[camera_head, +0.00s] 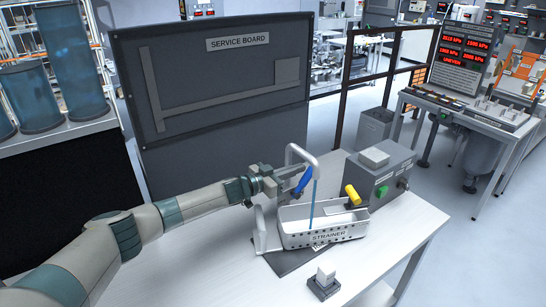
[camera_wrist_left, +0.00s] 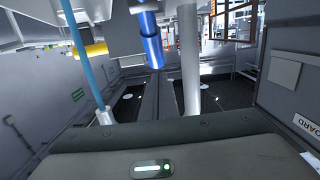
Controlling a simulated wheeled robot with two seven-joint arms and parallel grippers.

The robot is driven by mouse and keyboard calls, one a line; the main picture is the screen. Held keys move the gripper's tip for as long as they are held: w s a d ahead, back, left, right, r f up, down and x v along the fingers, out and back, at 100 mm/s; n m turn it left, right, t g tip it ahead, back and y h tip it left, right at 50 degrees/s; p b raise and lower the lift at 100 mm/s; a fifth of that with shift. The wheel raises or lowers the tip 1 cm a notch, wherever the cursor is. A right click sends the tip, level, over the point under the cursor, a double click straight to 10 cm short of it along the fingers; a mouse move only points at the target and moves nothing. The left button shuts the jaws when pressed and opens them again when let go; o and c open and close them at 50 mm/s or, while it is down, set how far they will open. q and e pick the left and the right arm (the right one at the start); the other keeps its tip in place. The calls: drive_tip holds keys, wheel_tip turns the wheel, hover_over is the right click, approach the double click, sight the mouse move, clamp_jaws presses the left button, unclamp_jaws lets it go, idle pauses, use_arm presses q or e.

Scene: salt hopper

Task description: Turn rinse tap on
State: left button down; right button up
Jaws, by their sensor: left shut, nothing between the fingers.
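The rinse tap (camera_head: 301,152) is a grey curved pipe standing at the back of the white table. Its pipe also shows in the left wrist view (camera_wrist_left: 189,60). Its blue lever (camera_head: 303,182) slants beside the pipe, and the lever shows large in the left wrist view (camera_wrist_left: 152,42). A thin blue stream (camera_head: 314,203) runs from the spout down into the strainer; it also shows in the left wrist view (camera_wrist_left: 84,55). My left gripper (camera_head: 281,181) is shut and empty, close to the lever's left side; I cannot tell whether they touch. My right gripper is out of view.
The white strainer (camera_head: 290,242) sits below the spout on a dark mat. A yellow handle (camera_head: 352,194) and a grey box (camera_head: 385,176) stand to its right. A small block (camera_head: 323,284) lies in front. The service board (camera_head: 220,90) rises behind my arm.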

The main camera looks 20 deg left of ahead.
use_arm(q)
drive_tip(key=s+a+r+b, duration=0.2)
drive_tip(key=s+a+r, duration=0.3)
drive_tip(key=s+r, duration=0.2)
drive_tip(key=shift+a+r, duration=0.3)
drive_tip(key=shift+r, duration=0.05)
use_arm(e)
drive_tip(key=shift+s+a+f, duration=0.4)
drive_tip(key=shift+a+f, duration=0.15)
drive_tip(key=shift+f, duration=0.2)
use_arm(q)
drive_tip(key=shift+s, duration=0.15)
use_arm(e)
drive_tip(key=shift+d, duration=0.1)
use_arm(q)
drive_tip(key=shift+f, duration=0.1)
